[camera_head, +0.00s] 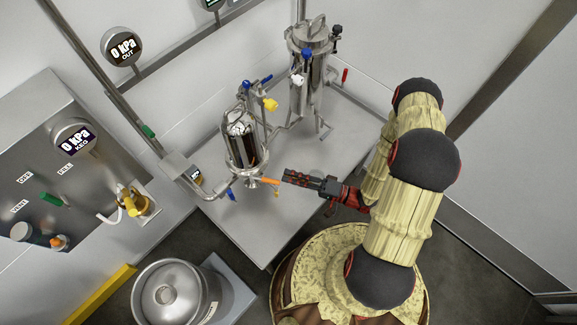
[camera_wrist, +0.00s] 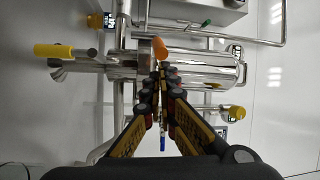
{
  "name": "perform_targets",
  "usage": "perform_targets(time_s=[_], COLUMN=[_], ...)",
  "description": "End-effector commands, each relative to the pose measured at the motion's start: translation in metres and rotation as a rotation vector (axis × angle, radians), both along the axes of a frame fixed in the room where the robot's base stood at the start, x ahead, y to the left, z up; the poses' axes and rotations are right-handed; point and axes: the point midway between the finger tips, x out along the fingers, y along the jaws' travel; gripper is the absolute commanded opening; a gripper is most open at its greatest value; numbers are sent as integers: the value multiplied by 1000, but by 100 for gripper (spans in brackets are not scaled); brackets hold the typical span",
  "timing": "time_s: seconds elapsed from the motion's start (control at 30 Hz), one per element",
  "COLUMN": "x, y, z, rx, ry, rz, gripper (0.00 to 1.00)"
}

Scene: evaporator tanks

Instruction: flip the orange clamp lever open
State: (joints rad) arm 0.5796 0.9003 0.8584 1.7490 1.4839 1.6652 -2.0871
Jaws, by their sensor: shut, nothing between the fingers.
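The orange clamp lever (camera_head: 268,181) sits at the lower end of the small steel tank (camera_head: 243,145), pointing right towards my gripper. My gripper (camera_head: 286,175) comes in from the right, with its fingertips close beside the lever's outer end. In the wrist view an orange rounded piece (camera_wrist: 160,48), seen nearly end-on, lies just beyond the tips of my gripper (camera_wrist: 160,68). The fingers are shut together with nothing between them. I cannot tell whether the tips touch the lever. The clamp behind the lever is mostly hidden in the wrist view.
A taller steel tank (camera_head: 312,75) stands behind on the same grey table (camera_head: 325,165). A yellow valve handle (camera_head: 270,104) and a blue handle (camera_head: 231,195) are near the small tank. A steel keg (camera_head: 165,294) stands at the lower left. The table's right part is bare.

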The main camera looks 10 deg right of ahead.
Motion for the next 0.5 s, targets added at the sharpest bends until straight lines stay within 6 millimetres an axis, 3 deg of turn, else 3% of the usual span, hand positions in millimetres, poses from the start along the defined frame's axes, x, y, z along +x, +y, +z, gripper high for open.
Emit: perform_targets(time_s=[0.5], x=[-48], y=[23], z=[1], rx=[0], ry=[-2], rz=[0], gripper=[0])
